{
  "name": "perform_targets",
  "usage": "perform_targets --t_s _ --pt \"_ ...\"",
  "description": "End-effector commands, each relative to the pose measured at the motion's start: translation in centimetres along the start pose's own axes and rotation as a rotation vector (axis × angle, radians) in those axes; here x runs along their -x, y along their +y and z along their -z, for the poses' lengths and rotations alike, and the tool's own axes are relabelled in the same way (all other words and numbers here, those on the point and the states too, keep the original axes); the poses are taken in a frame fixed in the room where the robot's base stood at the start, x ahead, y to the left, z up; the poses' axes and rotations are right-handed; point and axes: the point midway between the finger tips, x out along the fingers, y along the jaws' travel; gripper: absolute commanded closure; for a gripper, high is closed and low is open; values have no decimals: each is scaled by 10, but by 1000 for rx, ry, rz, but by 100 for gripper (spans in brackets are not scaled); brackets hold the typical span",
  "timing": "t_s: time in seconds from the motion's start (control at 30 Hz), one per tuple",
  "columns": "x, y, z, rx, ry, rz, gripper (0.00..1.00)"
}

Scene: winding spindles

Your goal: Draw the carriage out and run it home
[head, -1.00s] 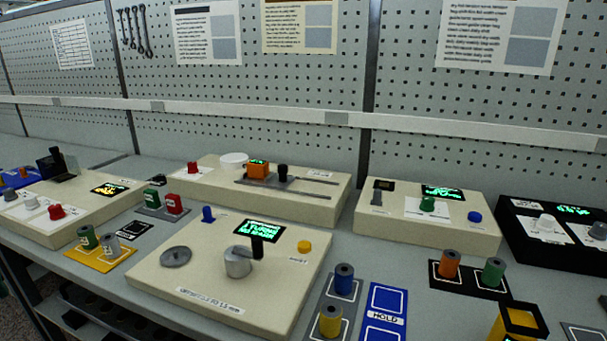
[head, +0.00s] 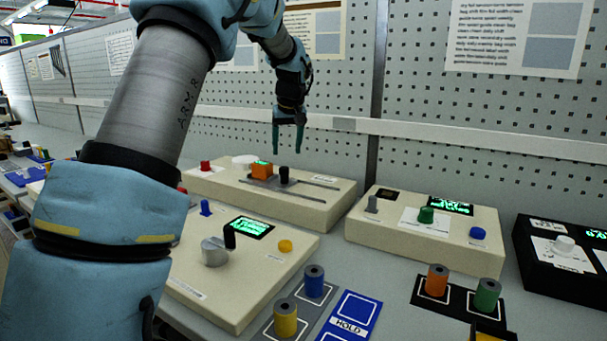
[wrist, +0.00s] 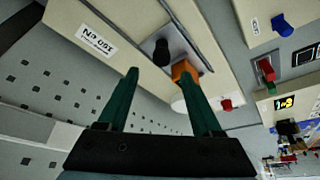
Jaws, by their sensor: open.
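A cream box (head: 310,207) at the back has two dark slots in its top. The box does not show clearly which part is the carriage. My gripper (head: 287,150) is open, empty, and points down above the black knob. In the wrist view the black knob (wrist: 161,52) lies between and beyond the fingertips, apart from them. The orange block (wrist: 186,72) sits beside the right fingertip, partly hidden by it.
A white disc (head: 244,160) and a red knob (head: 205,165) are left of the orange block. A cream box with a crank (head: 229,235) stands in front. Another cream box with a green knob (head: 426,215) is at the right. The pegboard wall (head: 440,110) rises close behind.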

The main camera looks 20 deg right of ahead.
Motion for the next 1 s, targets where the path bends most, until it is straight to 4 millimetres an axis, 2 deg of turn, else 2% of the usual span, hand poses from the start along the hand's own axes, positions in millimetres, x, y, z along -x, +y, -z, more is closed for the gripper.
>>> perform_targets --t_s 0.3,0.5,0.7,0.97,1.0 --pt "-56 -1 -1 -1 -5 2 34" --pt "-85 -2 0 0 -3 1 34" --pt "-98 -1 -1 -1 -1 0 34" --pt "-99 -1 -1 -1 -1 -1 34" --pt "-99 -1 -1 -1 -1 -1 38"
